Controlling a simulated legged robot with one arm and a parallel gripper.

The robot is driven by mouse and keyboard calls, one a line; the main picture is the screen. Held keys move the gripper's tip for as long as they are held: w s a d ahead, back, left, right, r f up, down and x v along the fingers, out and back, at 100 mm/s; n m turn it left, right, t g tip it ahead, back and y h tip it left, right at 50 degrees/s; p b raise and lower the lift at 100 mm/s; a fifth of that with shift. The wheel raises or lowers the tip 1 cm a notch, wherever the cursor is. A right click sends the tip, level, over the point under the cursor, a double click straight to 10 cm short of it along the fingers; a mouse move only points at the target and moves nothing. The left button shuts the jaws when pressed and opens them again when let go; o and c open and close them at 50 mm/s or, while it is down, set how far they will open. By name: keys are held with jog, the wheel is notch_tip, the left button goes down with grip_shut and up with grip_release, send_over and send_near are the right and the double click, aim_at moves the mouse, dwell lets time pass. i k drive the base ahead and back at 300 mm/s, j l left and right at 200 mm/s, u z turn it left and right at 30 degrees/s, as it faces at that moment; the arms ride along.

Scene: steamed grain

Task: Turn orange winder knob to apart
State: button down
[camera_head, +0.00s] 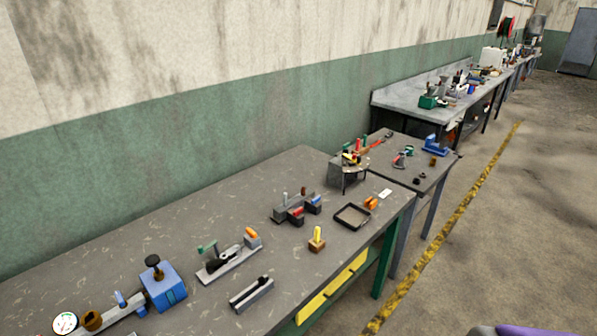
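Small orange parts show on the near workbench (170,228), and I cannot tell which one is the winder knob. One orange part (251,233) sits at the right end of a grey device (228,262) with a green handle. Another orange piece (371,203) stands near the bench's right edge, beside a black square tray (352,217). A brownish-orange round part (92,319) sits on a grey device at the bottom left. All are too small to read their turned position. My gripper is not in view.
A blue block with a black knob (163,288), a grey channel piece (251,293) and a yellow-topped wooden block (317,240) stand on the bench. More benches run along the wall behind. The floor right of the yellow line (450,229) is clear. A purple and grey shape cuts the lower right edge.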

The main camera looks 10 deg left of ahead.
aim_at(252, 234)
jog(key=u, duration=1.3)
